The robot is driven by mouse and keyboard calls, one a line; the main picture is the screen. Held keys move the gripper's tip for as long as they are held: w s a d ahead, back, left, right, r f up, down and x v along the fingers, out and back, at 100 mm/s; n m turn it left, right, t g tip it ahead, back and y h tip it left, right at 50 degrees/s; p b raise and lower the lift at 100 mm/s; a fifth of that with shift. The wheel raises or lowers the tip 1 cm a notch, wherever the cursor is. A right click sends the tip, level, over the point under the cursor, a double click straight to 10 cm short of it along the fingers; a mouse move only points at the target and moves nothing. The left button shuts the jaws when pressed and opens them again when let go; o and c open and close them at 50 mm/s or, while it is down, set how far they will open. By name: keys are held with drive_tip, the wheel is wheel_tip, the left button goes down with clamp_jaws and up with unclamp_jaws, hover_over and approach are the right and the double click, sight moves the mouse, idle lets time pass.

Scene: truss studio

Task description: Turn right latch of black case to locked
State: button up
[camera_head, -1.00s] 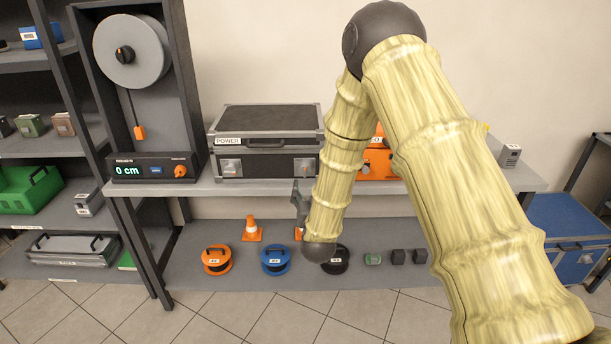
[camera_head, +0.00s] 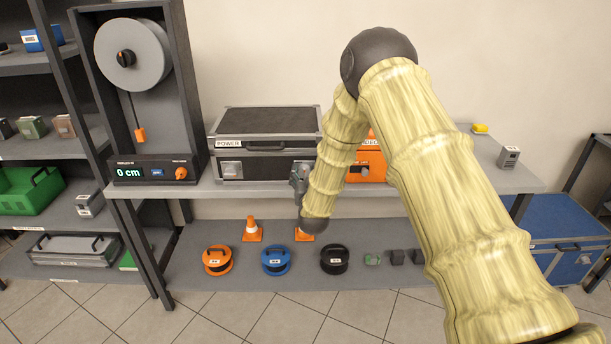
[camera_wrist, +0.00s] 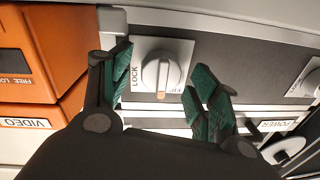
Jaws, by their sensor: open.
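The black case (camera_head: 265,122) lies closed on the bench, with a POWER label on its front. Its right latch (camera_wrist: 161,75) is a round grey knob on a light plate in the wrist view. A ridge runs up and down across the knob, with an orange mark at its lower end; the word LOCK is printed to its left. My gripper (camera_head: 298,180) is at the case's front right corner. In the wrist view my gripper (camera_wrist: 160,88) is open, one green-padded finger on each side of the knob, apparently not touching it. My gripper hides most of this latch in the head view.
The case's left latch (camera_head: 232,168) is clear. An orange case (camera_head: 370,163) stands close to the right, partly behind my arm. A reel device (camera_head: 150,168) showing 0 cm stands left. Cones and coils (camera_head: 275,260) lie on the lower shelf.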

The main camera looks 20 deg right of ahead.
drive_tip(key=c, duration=1)
drive_tip(key=shift+f+m+b, duration=0.1)
drive_tip(key=shift+m+b, duration=0.2)
drive_tip(key=shift+b, duration=0.1)
drive_tip(key=shift+f+m+h+b, duration=0.1)
drive_tip(key=shift+m+h+b, duration=0.25)
drive_tip(key=shift+m+b, duration=3.85)
drive_tip(key=shift+f+m+h+b, duration=0.1)
drive_tip(key=shift+m+h+b, duration=0.25)
drive_tip(key=shift+m+b, duration=3.85)
drive_tip(key=shift+m+p, duration=0.65)
drive_tip(key=shift+m, duration=0.15)
